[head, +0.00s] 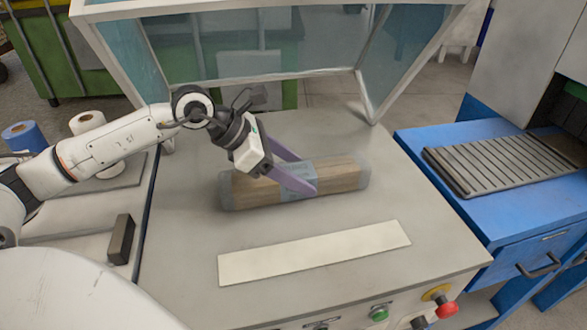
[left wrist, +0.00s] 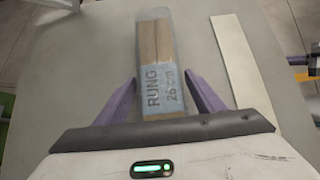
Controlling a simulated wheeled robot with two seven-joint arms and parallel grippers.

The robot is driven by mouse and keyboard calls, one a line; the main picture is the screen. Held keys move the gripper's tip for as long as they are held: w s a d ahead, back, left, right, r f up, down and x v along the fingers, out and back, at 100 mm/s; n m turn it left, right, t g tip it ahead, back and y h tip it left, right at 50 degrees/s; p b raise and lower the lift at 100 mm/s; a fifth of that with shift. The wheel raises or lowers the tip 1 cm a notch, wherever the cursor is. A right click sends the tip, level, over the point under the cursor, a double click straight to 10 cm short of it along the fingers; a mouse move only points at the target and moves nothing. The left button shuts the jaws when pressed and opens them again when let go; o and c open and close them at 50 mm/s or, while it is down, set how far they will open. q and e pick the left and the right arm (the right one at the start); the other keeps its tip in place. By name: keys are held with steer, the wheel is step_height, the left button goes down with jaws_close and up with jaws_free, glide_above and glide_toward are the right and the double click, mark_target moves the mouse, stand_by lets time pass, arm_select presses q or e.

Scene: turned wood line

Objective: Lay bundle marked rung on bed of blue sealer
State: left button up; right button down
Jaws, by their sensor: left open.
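The bundle (head: 344,173) is a long stack of wooden strips in clear film with a blue-grey band, lying flat on a grey worktop. The left wrist view shows its label reading "RUNG 26 cm" on the bundle (left wrist: 156,42). My left gripper (head: 308,176) is open, with a purple finger along each long side of the bundle around its label; contact cannot be told. The fingers also show in the left wrist view (left wrist: 160,76). A blue machine (head: 520,225) with a dark ribbed bed (head: 500,163) stands to the right.
A pale flat strip (head: 315,252) lies on the grey worktop (head: 190,270) in front of the bundle. A raised clear hood with a white frame (head: 270,75) stands behind. Green and red buttons (head: 446,310) sit on the front edge. Rolls (head: 87,122) stand at the left.

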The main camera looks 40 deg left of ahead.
mark_target(292, 171)
arm_select(q)
steer(key=b+v, duration=0.1)
steer(key=v, duration=0.3)
steer(key=shift+s+a+f, duration=0.1)
steer(key=shift+a+f, duration=0.05)
steer(key=shift+s+a+r+b, duration=0.1)
steer(key=shift+s+r+b, duration=0.3)
steer(key=shift+r, duration=0.2)
steer(key=shift+v, duration=0.9)
steer(key=shift+a+r, duration=0.1)
